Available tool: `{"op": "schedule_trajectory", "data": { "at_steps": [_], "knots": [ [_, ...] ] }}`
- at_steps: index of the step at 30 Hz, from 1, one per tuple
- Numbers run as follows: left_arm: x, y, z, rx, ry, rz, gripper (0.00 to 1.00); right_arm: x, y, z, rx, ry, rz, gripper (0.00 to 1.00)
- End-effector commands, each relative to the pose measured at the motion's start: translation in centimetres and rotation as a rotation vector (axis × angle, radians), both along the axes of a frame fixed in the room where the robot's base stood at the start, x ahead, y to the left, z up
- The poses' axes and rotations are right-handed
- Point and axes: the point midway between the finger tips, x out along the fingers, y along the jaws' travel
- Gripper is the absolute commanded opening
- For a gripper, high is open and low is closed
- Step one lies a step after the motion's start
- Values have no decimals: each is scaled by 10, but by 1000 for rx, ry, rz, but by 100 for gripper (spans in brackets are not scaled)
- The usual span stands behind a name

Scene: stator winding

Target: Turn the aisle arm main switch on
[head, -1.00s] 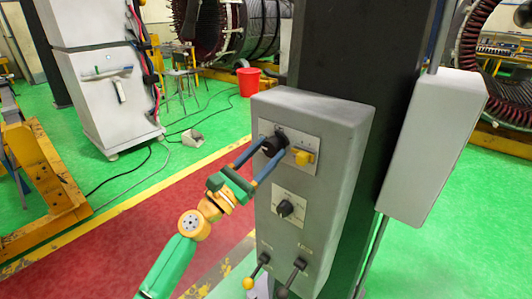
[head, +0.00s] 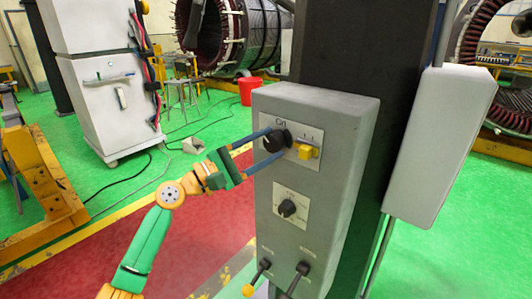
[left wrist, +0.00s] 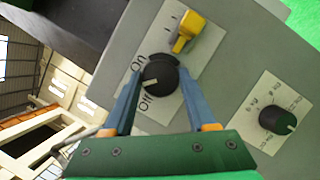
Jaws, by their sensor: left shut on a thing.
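The main switch is a round black knob (head: 272,142) on a white plate marked On and Off, high on the grey control box (head: 335,105). It also shows in the left wrist view (left wrist: 160,74), with On above it and Off below. A pale mark on the knob's left side lies between the two words. My left gripper (head: 277,141) is shut on the knob, with one blue finger on either side; these fingers also show in the left wrist view (left wrist: 160,82). My right gripper is not in view.
A yellow switch (head: 306,151) sits close beside the knob on the same plate. A second black knob (head: 287,208) is below, and two levers (head: 262,268) are near the bottom. A dark column stands behind the box.

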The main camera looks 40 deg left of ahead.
Motion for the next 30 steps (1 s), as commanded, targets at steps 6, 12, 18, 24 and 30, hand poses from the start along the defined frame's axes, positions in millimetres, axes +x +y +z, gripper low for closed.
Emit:
{"op": "schedule_trajectory", "data": {
  "at_steps": [6,12,18,24,30],
  "knots": [
    [0,1,2,202,-19,3,2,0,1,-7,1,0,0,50],
    [0,2,4,389,-33,2,2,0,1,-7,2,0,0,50],
    [0,2,6,560,-46,3,2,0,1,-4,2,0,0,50],
    [0,2,7,696,-57,4,2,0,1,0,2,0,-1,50],
    [0,1,7,787,-64,3,2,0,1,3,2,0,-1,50]
  ]
}}
